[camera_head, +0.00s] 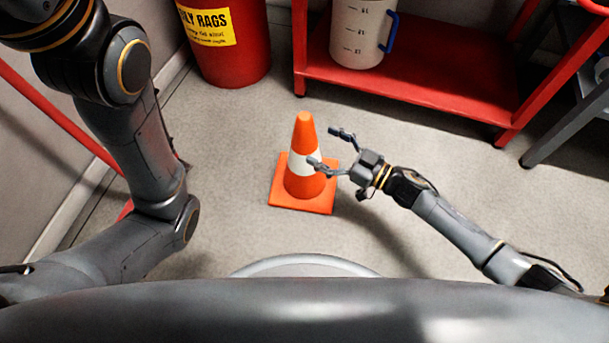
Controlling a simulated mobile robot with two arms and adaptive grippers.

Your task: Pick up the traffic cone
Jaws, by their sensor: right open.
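The orange traffic cone (304,185) with a white band stands upright on its square base on the grey floor, in the middle of the head view. My right gripper (329,148) comes in from the right and is open. One fingertip overlaps the cone's white band in the picture and the other lies to the right of its upper part. I cannot tell whether the finger touches the cone. Nothing is held between the fingers. My left arm shows at the left, but its gripper is out of view.
A red oily-rags bin (240,62) stands behind the cone to the left. A red shelf cart (430,88) holding a white measuring jug (357,38) stands behind to the right. A grey-legged stand (572,128) is at far right. Floor around the cone is clear.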

